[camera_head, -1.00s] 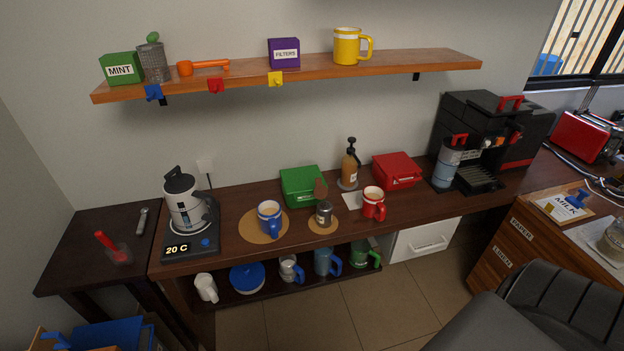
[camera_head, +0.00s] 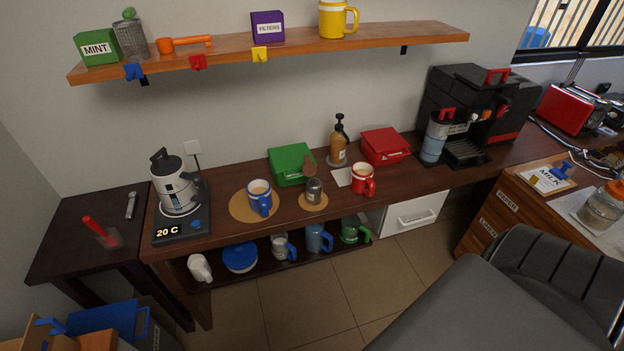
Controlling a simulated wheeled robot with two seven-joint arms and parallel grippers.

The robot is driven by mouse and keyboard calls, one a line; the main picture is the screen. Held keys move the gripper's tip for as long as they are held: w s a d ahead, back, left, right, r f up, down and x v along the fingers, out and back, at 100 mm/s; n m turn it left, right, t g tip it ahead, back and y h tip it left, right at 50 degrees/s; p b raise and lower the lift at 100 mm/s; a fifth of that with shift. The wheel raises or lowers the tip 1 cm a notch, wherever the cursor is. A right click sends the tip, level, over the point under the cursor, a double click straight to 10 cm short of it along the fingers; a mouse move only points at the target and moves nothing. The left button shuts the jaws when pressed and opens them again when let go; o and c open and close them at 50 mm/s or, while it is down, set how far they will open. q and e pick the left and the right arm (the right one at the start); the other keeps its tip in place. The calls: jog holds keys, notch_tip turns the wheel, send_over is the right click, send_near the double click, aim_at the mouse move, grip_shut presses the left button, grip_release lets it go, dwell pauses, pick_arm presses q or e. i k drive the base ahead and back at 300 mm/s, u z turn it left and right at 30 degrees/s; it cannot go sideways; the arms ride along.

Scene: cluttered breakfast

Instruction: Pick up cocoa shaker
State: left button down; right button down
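A small grey jar with a metallic look (camera_head: 314,190), which looks like the cocoa shaker, stands upright on a round cork mat (camera_head: 304,203) in the middle of the dark wooden counter. No label on it is readable. A brown paddle-shaped thing (camera_head: 309,161) shows just behind it, against the green box (camera_head: 288,166). A white and blue mug (camera_head: 259,196) stands to its left on a larger cork mat (camera_head: 236,208). A red mug (camera_head: 362,180) stands to its right. Neither of my grippers is in view.
A kettle (camera_head: 177,188) on its base stands at the left of the counter. A pump bottle (camera_head: 338,141) and a red box (camera_head: 385,146) stand behind; a coffee machine (camera_head: 468,110) is at the right. A dark chair (camera_head: 470,300) fills the lower right. Tiled floor (camera_head: 300,305) is clear in front.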

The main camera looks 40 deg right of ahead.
aim_at(314, 186)
jog(key=u, duration=1.85)
jog(key=k, duration=1.1)
jog(key=z, duration=1.25)
jog(key=i, duration=0.5)
